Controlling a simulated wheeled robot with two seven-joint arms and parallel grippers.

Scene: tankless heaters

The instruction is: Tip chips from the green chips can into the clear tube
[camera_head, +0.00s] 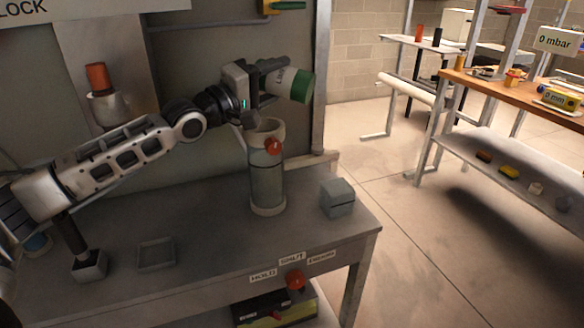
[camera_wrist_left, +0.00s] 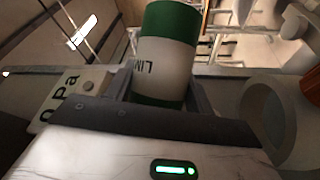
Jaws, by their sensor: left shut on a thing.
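The green and white chips can (camera_head: 290,83) is held by my left gripper (camera_head: 262,80) above the table. It lies nearly on its side, its green end pointing right and slightly down. In the left wrist view the can (camera_wrist_left: 166,60) sits between the fingers. The clear tube (camera_head: 267,185) stands upright on the table, with a pale rim and base. The can is above the tube's open top and a little right of it, apart from it. In the left wrist view a pale round opening (camera_wrist_left: 268,118) is at the right, probably the tube's. No chips are visible. My right gripper is out of view.
A red ball (camera_head: 273,147) is at the tube's upper front. A grey box (camera_head: 337,198) stands right of the tube, near the table edge. A shallow grey tray (camera_head: 156,253) lies at the left front. A wooden-topped bench (camera_head: 500,92) is off to the right.

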